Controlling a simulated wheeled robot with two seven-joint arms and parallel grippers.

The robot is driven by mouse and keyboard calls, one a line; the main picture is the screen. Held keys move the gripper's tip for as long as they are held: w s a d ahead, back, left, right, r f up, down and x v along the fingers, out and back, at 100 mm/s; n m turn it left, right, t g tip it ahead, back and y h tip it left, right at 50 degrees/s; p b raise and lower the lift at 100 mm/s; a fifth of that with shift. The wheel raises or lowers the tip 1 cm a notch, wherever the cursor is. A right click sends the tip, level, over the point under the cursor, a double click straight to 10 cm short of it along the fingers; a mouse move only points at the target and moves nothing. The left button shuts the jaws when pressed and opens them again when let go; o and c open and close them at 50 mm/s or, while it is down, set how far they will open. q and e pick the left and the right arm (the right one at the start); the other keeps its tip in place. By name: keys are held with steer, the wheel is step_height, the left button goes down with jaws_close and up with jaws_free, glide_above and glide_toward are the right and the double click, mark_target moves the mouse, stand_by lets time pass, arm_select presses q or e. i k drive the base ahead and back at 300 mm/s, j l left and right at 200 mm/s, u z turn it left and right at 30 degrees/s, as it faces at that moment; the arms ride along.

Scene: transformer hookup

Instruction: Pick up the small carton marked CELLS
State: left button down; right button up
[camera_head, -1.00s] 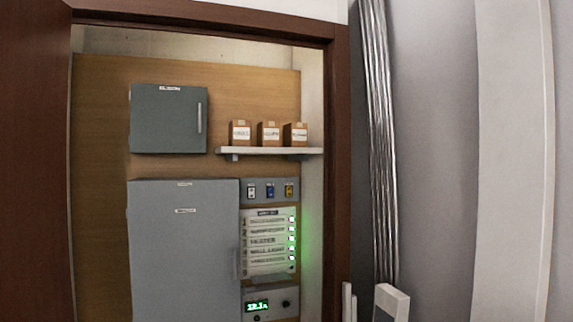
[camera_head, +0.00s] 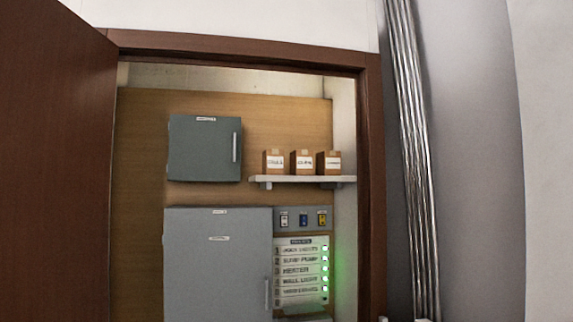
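Three small brown cartons with white labels stand side by side on a white shelf (camera_head: 300,180) inside the cabinet. The label of the left carton (camera_head: 275,162) looks most like CELLS, but the print is blurred. The middle carton (camera_head: 303,162) and the right carton (camera_head: 329,163) have labels too blurred to read surely. At the bottom edge, right of the door frame, two small pale tips show, which may be my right gripper (camera_head: 402,319); they are far below the shelf and almost cut off. My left gripper is not in view.
A brown door (camera_head: 55,170) stands open at the left. A small grey box (camera_head: 204,150) hangs left of the shelf. A large grey cabinet (camera_head: 217,275), a switch strip (camera_head: 303,218) and a lit labelled panel (camera_head: 302,275) lie below. Silvery conduits (camera_head: 412,150) run down the right wall.

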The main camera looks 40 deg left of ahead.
mark_target(273, 159)
steer(key=u, duration=1.25)
